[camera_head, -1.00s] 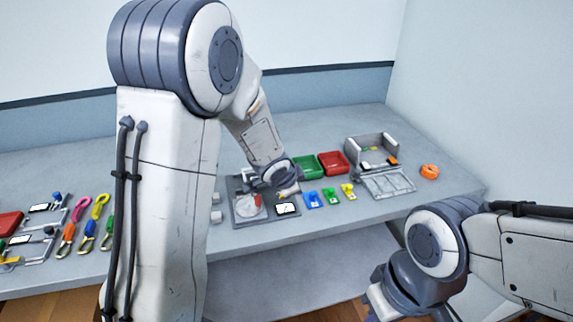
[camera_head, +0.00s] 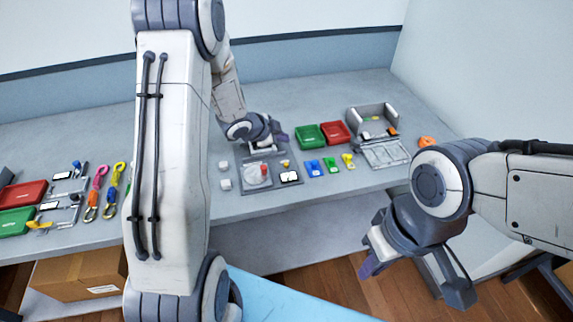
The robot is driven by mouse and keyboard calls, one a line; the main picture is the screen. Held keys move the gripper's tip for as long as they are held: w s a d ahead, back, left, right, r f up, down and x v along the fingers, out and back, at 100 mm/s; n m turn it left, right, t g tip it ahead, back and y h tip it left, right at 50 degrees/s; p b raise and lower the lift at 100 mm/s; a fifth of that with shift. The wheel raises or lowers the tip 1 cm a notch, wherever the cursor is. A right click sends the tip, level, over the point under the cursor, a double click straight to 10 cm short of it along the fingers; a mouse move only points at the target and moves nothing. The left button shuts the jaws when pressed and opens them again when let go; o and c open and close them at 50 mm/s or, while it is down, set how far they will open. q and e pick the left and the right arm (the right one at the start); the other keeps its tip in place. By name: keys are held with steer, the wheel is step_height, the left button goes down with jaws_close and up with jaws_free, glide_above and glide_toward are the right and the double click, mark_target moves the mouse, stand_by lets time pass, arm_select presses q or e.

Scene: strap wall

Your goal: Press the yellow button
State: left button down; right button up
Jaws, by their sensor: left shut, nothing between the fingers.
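A small yellow button-like piece (camera_head: 285,164) stands on a dark grey panel (camera_head: 245,186) on the table, just behind a small white display (camera_head: 289,177). A red piece (camera_head: 264,169) stands to its left on a pale round part of the panel. My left gripper (camera_head: 281,136) is shut and empty above the back of the panel. It is behind the yellow piece in the picture and apart from it. Its wrist hides part of the panel's back. My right gripper (camera_head: 415,277) is open and empty, low in front of the table.
Green (camera_head: 310,136) and red (camera_head: 334,132) trays lie behind blue, green and yellow tags. Coloured straps and trays lie at the left. A cardboard box (camera_head: 80,275) is under the table.

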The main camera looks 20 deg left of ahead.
arm_select(q)
steer(key=b, duration=0.6)
glide_above(286, 165)
steer(key=f, duration=0.7)
steer(key=shift+s+a, duration=0.25)
steer(key=shift+a, duration=0.15)
steer(key=shift+f+b, duration=0.6)
steer(key=shift+b, duration=0.05)
steer(key=shift+f, duration=0.1)
steer(key=shift+f+b, duration=0.3)
steer(key=shift+f, duration=0.05)
steer(key=shift+f+b, duration=0.35)
steer(key=shift+f, duration=0.05)
stand_by(0.7)
stand_by(0.3)
steer(key=shift+r+p, duration=0.85)
